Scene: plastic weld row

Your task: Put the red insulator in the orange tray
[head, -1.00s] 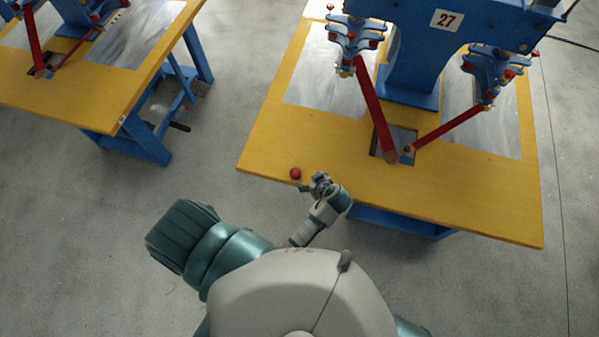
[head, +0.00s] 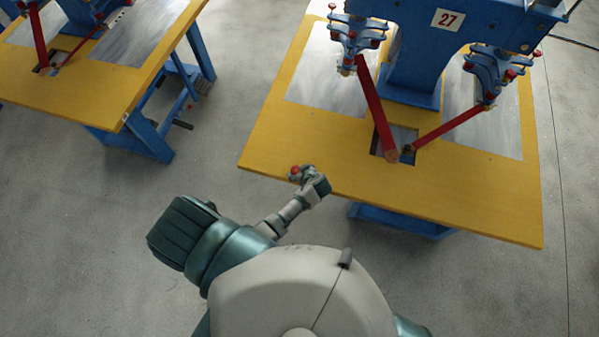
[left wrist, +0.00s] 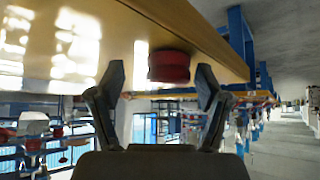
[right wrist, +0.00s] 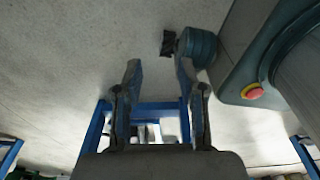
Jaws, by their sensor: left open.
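The red insulator (head: 295,169) is a small round red piece on the yellow table near its front left corner. In the left wrist view, the red insulator (left wrist: 169,66) shows between the fingertips, against the table. My left gripper (head: 301,174) is at the table's front edge, right at the insulator. Its fingers (left wrist: 160,76) are open, one on each side of the insulator, with gaps visible. My right gripper (right wrist: 160,72) is open and empty in its wrist view, above the floor; the head view does not show it. I see no orange tray in any view.
The yellow table (head: 460,205) carries a blue machine (head: 412,60) numbered 27 with red arms (head: 374,108). Grey metal plates (head: 330,75) lie on the table. A second yellow table (head: 80,85) stands at the upper left. Grey floor is clear between them.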

